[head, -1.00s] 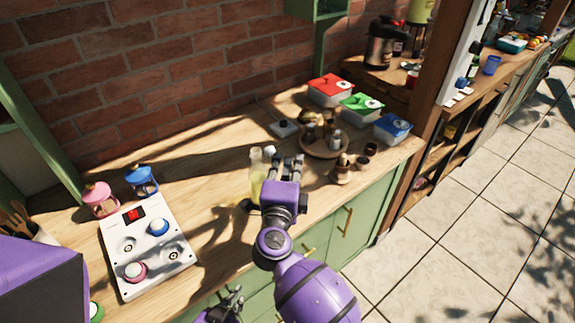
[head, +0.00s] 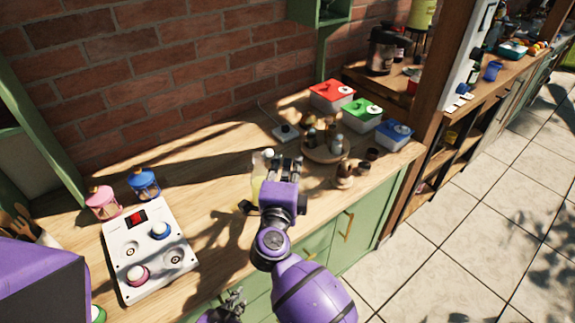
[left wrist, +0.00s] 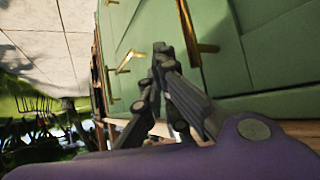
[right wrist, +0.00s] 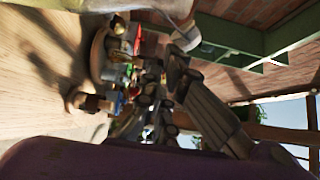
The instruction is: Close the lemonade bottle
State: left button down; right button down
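The lemonade bottle (head: 257,178) stands upright on the wooden counter, pale yellow and partly hidden by my right arm. Its small white cap (head: 268,154) sits beside the bottle's top, off the mouth; whether it is hinged there I cannot tell. My right gripper (head: 284,164) is open just right of the bottle, fingers apart. In the right wrist view the bottle (right wrist: 160,10) crosses the top edge, and the cap (right wrist: 186,38) is close beyond the fingertips, not between them.
A round wooden tray (head: 322,156) with several small jars stands right of the right gripper. Red, green and blue lidded boxes (head: 362,112) are behind it. A white panel with knobs (head: 150,250) and two jars (head: 144,183) are at left. Counter between panel and bottle is clear.

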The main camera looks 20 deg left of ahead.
jog(key=shift+r, duration=0.1)
jog(key=shift+s+a+r, duration=0.1)
jog(key=shift+a+r, duration=0.3)
jog(key=shift+r, duration=0.3)
jog(key=shift+a+r, duration=0.6)
jog(key=shift+d, duration=0.15)
dwell(0.5)
jog(key=shift+d+r, duration=0.15)
jog(key=shift+d, duration=0.3)
